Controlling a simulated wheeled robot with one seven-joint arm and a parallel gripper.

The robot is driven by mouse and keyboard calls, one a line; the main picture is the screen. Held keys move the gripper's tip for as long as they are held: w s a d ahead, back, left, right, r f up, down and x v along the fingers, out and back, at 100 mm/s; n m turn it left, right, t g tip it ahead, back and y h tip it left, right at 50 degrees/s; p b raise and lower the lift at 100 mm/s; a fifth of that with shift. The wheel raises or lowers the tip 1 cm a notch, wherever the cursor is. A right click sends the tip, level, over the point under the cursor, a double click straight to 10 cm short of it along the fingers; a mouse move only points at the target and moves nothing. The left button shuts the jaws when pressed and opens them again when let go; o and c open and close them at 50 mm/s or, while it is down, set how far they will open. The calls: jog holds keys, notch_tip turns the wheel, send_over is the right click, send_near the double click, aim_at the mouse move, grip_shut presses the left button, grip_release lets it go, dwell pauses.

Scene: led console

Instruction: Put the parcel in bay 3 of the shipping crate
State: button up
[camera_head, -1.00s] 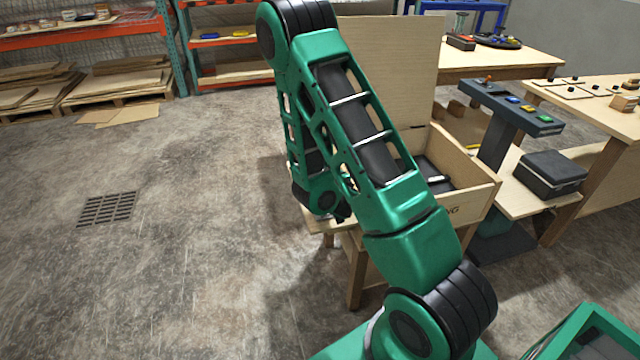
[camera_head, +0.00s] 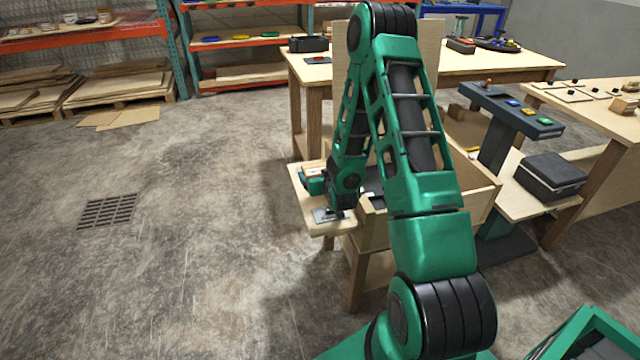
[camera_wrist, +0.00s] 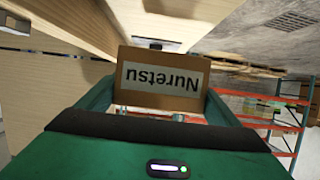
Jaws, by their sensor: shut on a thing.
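The parcel is a brown box with a white "Nuretsu" label, upside down in the wrist view (camera_wrist: 162,78). My gripper (camera_wrist: 160,100) is shut on it, a finger on each side. In the head view the gripper (camera_head: 314,181) and a small part of the parcel (camera_head: 315,170) show above the side shelf, left of the crate. The shipping crate (camera_head: 476,207) is a wooden box with a raised lid, right of the gripper. My arm covers most of its inside and lid, and I cannot make out bay 3.
A side shelf (camera_head: 310,212) sticks out left of the crate, with a flat grey item (camera_head: 328,214) on it. A button console (camera_head: 515,110) and a dark case (camera_head: 550,173) stand to the right.

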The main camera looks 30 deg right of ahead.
jog(key=w+d+f, duration=0.2)
jog(key=shift+w+d, duration=0.1)
jog(key=shift+w, duration=0.25)
jog(key=shift+f, duration=2.05)
jog(key=o, duration=1.3)
